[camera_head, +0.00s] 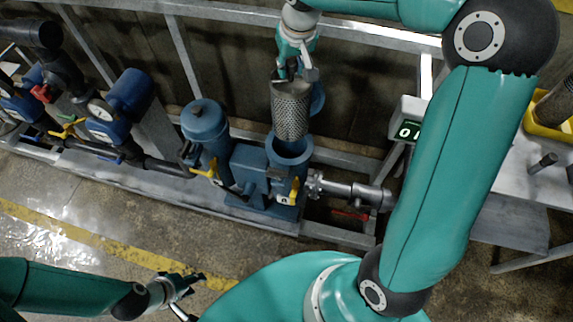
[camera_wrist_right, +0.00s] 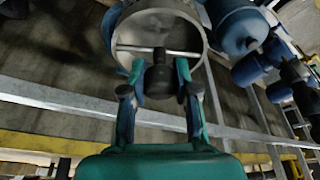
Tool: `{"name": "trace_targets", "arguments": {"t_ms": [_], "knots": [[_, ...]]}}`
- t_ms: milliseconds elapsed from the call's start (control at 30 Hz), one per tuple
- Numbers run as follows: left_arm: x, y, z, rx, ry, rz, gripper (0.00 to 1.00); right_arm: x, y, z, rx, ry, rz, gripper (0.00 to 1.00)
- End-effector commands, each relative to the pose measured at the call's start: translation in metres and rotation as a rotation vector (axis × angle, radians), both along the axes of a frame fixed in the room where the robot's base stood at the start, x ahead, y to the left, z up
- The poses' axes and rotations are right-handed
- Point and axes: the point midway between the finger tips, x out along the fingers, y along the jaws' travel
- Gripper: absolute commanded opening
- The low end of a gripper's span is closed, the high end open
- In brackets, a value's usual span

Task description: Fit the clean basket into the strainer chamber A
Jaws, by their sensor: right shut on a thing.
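The basket (camera_head: 291,110), a perforated grey metal cylinder, hangs nearly upright below my right gripper (camera_head: 295,72) in the head view. In the right wrist view my right gripper (camera_wrist_right: 159,88) is shut on a dark knob (camera_wrist_right: 159,74) on the bar across the basket's round rim (camera_wrist_right: 158,18). The blue strainer chamber (camera_head: 290,147) with an open round mouth is directly beneath the basket. The basket's lower end overlaps the mouth's far edge in the picture; whether it is inside I cannot tell. My left gripper (camera_head: 190,292) is open and empty at the lower left, above the floor.
A second blue chamber (camera_head: 205,122) with its lid on stands to the left. A round blue part (camera_head: 318,99) stands behind the open mouth. Yellow handles (camera_head: 294,190) are in front. A display box (camera_head: 408,121) and metal rails (camera_head: 345,162) are to the right.

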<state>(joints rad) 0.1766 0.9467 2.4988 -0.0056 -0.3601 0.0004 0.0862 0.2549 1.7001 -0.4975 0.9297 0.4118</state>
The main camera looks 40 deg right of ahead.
Motion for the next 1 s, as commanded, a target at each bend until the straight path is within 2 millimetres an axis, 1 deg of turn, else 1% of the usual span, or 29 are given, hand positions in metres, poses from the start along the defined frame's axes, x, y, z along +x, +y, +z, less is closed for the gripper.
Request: {"name": "trace_targets", "arguments": {"t_ms": [167, 267, 333, 367, 400, 800, 900, 1000], "knots": [[0.000, 0.000, 0.000, 0.000, 0.000, 0.000, 0.40, -0.002, 0.004, -0.023, 0.004, 0.001, 0.010, 0.00], [0.000, 0.000, -0.001, 0.000, 0.000, 0.000, 0.40, -0.002, 0.005, -0.044, 0.004, 0.004, 0.013, 0.00], [0.000, 0.000, -0.001, 0.000, 0.000, 0.000, 0.40, -0.002, 0.006, -0.062, 0.005, 0.006, 0.015, 0.00], [0.000, 0.000, -0.007, 0.000, -0.001, 0.000, 0.40, -0.001, 0.006, -0.073, 0.004, 0.004, 0.015, 0.00], [0.000, 0.000, -0.018, 0.000, -0.001, 0.000, 0.40, -0.001, 0.006, -0.087, 0.004, 0.002, 0.014, 0.00], [0.000, 0.000, -0.084, 0.000, 0.000, 0.000, 0.40, 0.000, 0.007, -0.192, 0.005, 0.001, 0.017, 0.00], [0.000, 0.000, -0.098, 0.000, 0.000, 0.000, 0.40, 0.000, 0.007, -0.215, 0.004, 0.001, 0.018, 0.00], [0.000, 0.000, -0.107, 0.000, 0.000, 0.000, 0.40, 0.000, 0.007, -0.231, 0.003, 0.000, 0.019, 0.00]]}}
